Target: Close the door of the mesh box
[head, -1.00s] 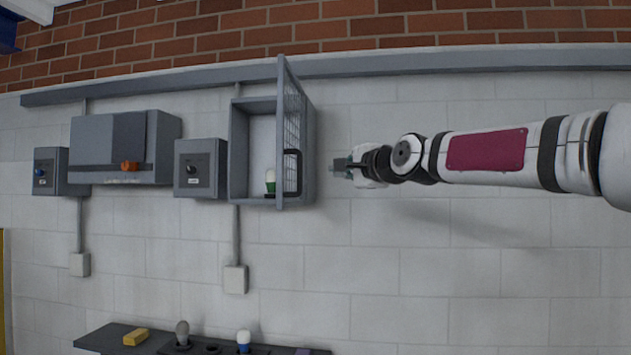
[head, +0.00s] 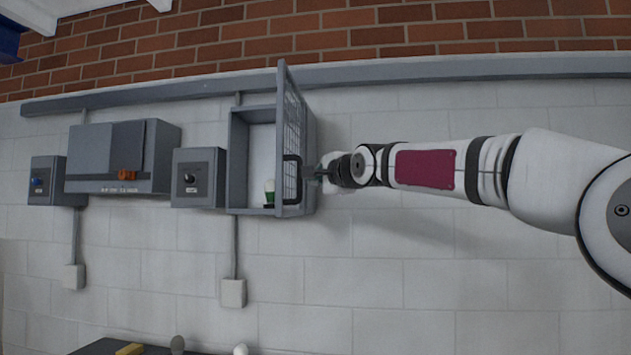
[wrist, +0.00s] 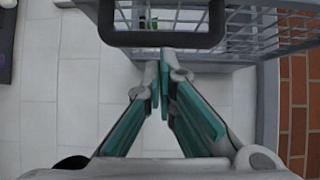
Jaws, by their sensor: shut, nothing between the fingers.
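The mesh box (head: 238,160) is a grey wall-mounted box. Its mesh door (head: 280,135) is hinged at the right side and stands open, swung out from the wall. A black handle (head: 292,180) is on the door, low down; it also shows large in the wrist view (wrist: 163,38). My gripper (head: 318,176) is just right of the door at about handle height. In the wrist view my gripper (wrist: 164,75) is shut and empty, with its fingertips close below the handle; I cannot tell whether they touch the door.
Inside the box stands a white and green item (head: 269,192). To the left on the wall are a box with a black knob (head: 199,178), a box with an orange switch (head: 127,158) and one with a blue knob (head: 54,181). A shelf with objects is below.

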